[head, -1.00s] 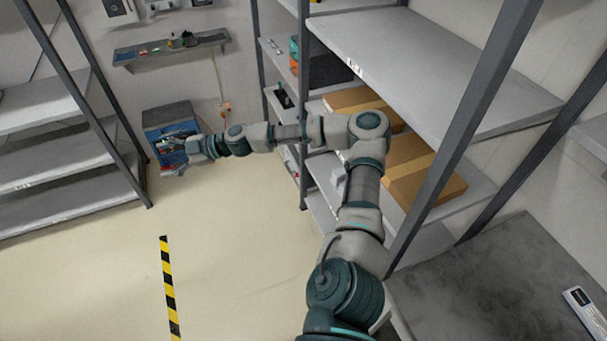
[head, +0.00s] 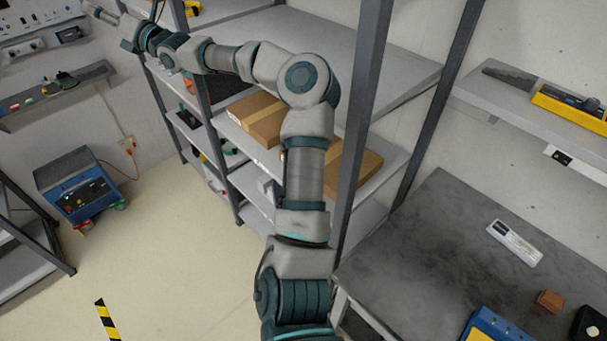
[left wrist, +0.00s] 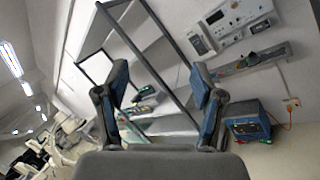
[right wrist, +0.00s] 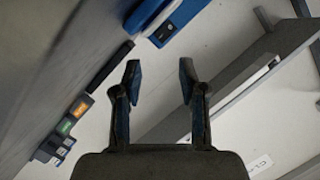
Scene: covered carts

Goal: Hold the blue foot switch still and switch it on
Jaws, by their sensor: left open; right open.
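A blue object (head: 488,326) that looks like the foot switch lies on the dark grey tabletop at the bottom right of the head view, cut by the frame edge. My left gripper (head: 103,14) is raised at the far upper left, well away from the table. Its fingers (left wrist: 159,85) are open and empty.
The dark tabletop (head: 420,250) also bears a white labelled bar (head: 514,243), a small brown block (head: 550,300) and a black item (head: 590,322). A shelf rack with cardboard boxes (head: 258,118) stands behind my left arm. A blue machine (head: 78,190) is on the floor at left.

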